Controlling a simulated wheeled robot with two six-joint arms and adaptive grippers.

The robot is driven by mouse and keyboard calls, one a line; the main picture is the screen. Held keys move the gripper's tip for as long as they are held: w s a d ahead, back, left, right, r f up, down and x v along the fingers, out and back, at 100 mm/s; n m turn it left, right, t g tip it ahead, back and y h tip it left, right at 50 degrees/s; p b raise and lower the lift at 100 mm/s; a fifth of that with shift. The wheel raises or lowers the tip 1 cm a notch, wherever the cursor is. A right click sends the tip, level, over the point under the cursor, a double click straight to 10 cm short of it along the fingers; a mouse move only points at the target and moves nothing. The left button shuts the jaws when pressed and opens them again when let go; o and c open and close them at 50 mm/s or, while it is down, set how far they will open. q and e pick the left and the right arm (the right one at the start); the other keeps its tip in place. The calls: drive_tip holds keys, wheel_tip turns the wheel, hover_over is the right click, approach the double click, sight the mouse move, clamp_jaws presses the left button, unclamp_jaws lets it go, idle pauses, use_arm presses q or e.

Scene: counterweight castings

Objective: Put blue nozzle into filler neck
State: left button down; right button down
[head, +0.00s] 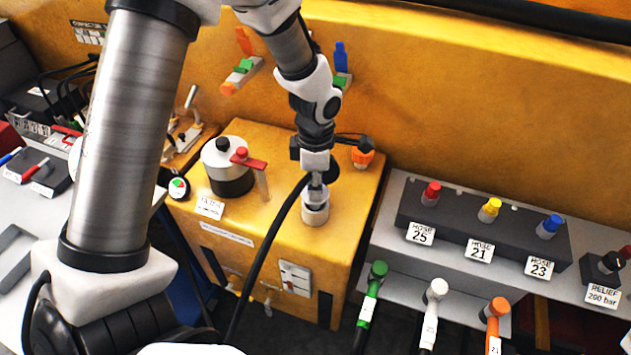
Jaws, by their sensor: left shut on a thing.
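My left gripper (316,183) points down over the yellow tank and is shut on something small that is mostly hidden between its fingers. A black hose (268,235) curves from beside the gripper down past the front of the tank. I see no blue on the held part, so I cannot confirm that it is the blue nozzle. A pale grey upright cylinder (315,210), which looks like the filler neck, stands on the tank top directly under the fingertips. I cannot tell whether the held part is inside its opening or just above it. My right gripper is not in view.
A silver-and-black canister (229,167) with a red lever (250,161) stands left of the neck. An orange cap (362,157) sits behind right. A hose block (482,230) with red, yellow and blue fittings lies right. Green, white and orange hose ends hang below it.

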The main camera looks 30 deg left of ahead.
use_arm(q)
drive_tip(key=shift+f+b, duration=1.15)
drive_tip(key=shift+f, duration=0.4)
drive_tip(key=c, duration=0.8)
unclamp_jaws()
drive_tip(key=shift+o, duration=0.2)
drive_tip(key=shift+r, duration=0.1)
wheel_tip(320, 180, up, 12)
